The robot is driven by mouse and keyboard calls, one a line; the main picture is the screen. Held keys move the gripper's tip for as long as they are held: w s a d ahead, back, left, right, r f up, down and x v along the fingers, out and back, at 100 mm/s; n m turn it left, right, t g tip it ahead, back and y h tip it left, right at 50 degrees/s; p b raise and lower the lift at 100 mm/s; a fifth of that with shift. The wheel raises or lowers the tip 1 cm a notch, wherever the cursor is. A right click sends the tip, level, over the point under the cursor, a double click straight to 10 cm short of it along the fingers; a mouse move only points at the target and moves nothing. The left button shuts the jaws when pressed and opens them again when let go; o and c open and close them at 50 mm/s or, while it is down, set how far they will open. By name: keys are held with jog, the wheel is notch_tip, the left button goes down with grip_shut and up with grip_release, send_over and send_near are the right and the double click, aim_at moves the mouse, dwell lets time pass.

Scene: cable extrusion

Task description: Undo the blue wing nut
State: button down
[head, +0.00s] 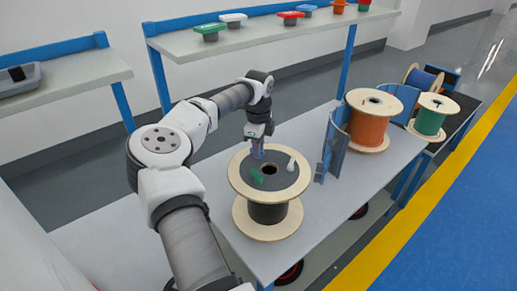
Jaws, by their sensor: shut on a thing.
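The black cable spool (267,211) stands upright on the light table, with pale wooden flanges and a dark top face. My gripper (257,151) points down over the back part of the spool's top. It is shut on the blue wing nut (257,152), which shows as a small bluish-purple piece, mostly hidden by the fingers. I cannot tell whether the nut still touches the spool's top. A green wing nut (256,178) sits on the top at the front left. A white wing nut (291,165) sits at the right, past the dark centre hole.
A blue curved holder (334,146) stands on the table right of the spool. Behind it are an orange spool (370,122) and a green spool (433,116). A back shelf (250,36) holds several coloured pieces. The table's right front part is clear.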

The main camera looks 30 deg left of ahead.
jog(key=n+b, duration=0.1)
jog(key=n, duration=0.4)
jog(key=shift+n, duration=0.4)
dwell(0.3)
jog(key=c, duration=1.3)
grip_release()
jog(key=shift+c, duration=0.2)
notch_tip(320, 180, up, 14)
jog(key=b, duration=0.2)
jog(key=shift+d+f, duration=0.1)
